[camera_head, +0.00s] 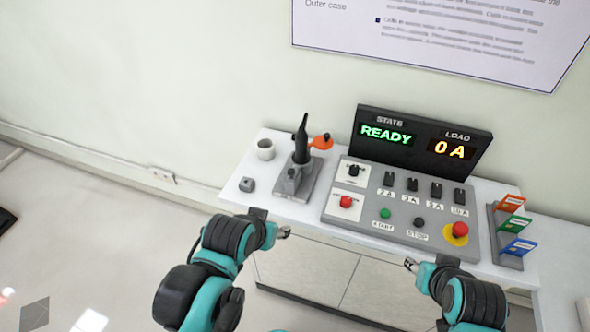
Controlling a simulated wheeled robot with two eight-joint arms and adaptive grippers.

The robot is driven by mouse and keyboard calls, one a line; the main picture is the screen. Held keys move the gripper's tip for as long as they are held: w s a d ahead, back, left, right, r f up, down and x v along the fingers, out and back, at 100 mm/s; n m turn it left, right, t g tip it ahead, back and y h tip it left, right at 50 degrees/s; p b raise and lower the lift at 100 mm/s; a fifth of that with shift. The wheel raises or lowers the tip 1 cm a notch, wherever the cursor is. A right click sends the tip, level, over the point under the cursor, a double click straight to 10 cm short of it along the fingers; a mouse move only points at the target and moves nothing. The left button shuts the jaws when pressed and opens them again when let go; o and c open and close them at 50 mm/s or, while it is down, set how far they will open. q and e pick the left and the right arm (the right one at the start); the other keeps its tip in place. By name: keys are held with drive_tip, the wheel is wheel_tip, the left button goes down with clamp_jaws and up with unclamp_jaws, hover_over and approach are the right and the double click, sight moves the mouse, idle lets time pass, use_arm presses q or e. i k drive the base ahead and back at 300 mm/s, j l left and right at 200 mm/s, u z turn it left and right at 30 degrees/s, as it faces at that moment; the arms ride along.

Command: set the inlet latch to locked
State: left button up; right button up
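No part that I can see is clearly lettered as the inlet latch. A grey stand (292,181) on the left of the table holds an upright black handle (301,140) with an orange piece (321,142) at its right side. A black knob (353,170) sits at the top left of the grey control panel (340,214), above a small label too small to read. My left gripper (284,232) is in front of the table's front edge, below the stand. My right gripper (411,264) is in front of the panel. Both are apart from everything; their finger gaps are unclear.
A display (420,139) reads READY and 0 A. The panel carries several black switches, a red button (346,202), a green button (385,213) and a red-and-yellow button (459,231). A white cup (265,149), a small grey block (247,184) and a card rack (508,256) flank them.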

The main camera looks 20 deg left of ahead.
sight(293, 172)
drive_tip(key=k+l+u, duration=0.2)
drive_tip(key=l, duration=0.2)
drive_tip(key=k+l+u, duration=0.2)
drive_tip(key=l, duration=0.2)
drive_tip(key=l+u, duration=0.2)
drive_tip(key=l, duration=0.15)
drive_tip(key=k, duration=0.05)
